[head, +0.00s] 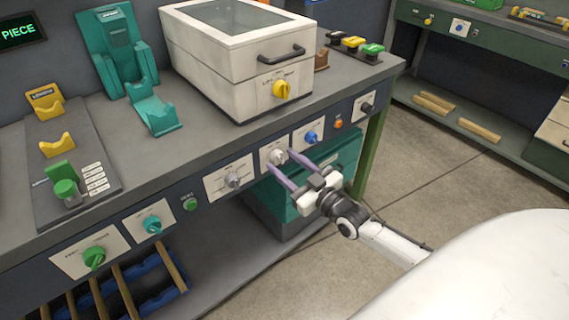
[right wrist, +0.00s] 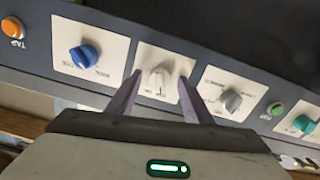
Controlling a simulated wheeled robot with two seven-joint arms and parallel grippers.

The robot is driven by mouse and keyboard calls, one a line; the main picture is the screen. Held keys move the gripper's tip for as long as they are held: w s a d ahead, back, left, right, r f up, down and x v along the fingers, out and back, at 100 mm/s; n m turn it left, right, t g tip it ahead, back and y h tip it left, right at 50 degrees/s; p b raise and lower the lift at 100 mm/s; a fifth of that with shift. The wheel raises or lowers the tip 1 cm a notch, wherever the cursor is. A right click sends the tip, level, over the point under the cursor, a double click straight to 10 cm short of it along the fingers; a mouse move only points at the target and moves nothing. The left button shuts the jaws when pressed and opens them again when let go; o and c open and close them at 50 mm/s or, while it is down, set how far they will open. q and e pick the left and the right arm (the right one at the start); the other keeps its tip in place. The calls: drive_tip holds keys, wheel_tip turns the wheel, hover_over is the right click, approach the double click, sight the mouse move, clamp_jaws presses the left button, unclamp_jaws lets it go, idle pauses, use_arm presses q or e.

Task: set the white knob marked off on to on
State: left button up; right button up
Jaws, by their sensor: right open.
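The white knob (head: 278,157) sits on a white plate on the bench's front panel, between a grey knob and a blue knob. It also shows in the right wrist view (right wrist: 157,80), between my fingertips. The plate's lettering is too small to read surely. My right gripper (head: 279,160) is open, its two purple fingers pointing at the panel, one on each side of the white knob. In the right wrist view (right wrist: 160,82) there are gaps between the fingers and the knob. My left gripper is not in view.
A grey knob (head: 233,180) and a blue knob (head: 311,137) are close on either side. Green (head: 94,257) and teal (head: 152,223) knobs are farther left. A white box with a yellow knob (head: 281,90) stands on the bench above. Open floor lies right.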

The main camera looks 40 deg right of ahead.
drive_tip(key=shift+w, duration=0.3)
drive_tip(key=c, duration=1.1)
drive_tip(key=shift+o, duration=0.2)
drive_tip(key=shift+m, duration=0.3)
drive_tip(key=m, duration=0.4)
drive_tip(key=shift+a, duration=0.1)
drive_tip(key=shift+m, duration=2.1)
